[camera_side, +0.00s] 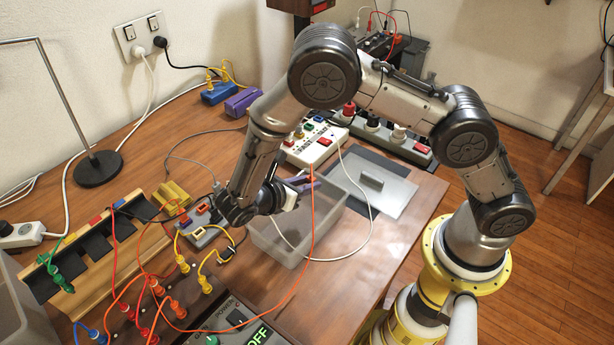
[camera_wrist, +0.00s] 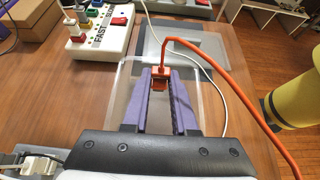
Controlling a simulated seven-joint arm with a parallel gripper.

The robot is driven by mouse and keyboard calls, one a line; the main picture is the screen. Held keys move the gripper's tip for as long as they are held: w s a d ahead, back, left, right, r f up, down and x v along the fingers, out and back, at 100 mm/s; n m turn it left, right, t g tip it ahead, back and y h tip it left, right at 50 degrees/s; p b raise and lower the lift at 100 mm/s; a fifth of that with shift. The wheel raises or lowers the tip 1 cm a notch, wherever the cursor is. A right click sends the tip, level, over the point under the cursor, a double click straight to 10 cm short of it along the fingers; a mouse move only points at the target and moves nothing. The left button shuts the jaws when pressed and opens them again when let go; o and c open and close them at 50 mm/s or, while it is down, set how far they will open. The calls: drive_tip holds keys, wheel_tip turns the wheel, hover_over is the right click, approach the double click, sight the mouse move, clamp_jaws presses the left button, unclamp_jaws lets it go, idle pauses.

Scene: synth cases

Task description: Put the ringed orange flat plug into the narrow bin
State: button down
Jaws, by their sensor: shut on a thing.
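My gripper (camera_side: 303,184) is shut on an orange plug (camera_wrist: 160,78), which sits between the purple finger ends in the wrist view. An orange cable (camera_wrist: 222,72) runs from the plug to the right and down; it also hangs in the side view (camera_side: 312,225). A ring on the plug cannot be made out. A clear open bin (camera_side: 279,247) stands on the table below my gripper. Its wall also shows in the wrist view (camera_wrist: 212,100). The plug appears over the bin, but its height above it is hard to tell.
A grey plate with a handle (camera_side: 398,192) lies right of the bin. A wooden rack (camera_side: 95,270) and several coloured plugs with cables crowd the left. Bare table lies front right.

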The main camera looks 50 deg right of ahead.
drive_tip(key=shift+f, duration=0.15)
drive_tip(key=c, duration=0.6)
unclamp_jaws()
drive_tip(key=v, duration=1.3)
drive_tip(key=shift+a+r, duration=0.2)
drive_tip(key=shift+a, duration=0.15)
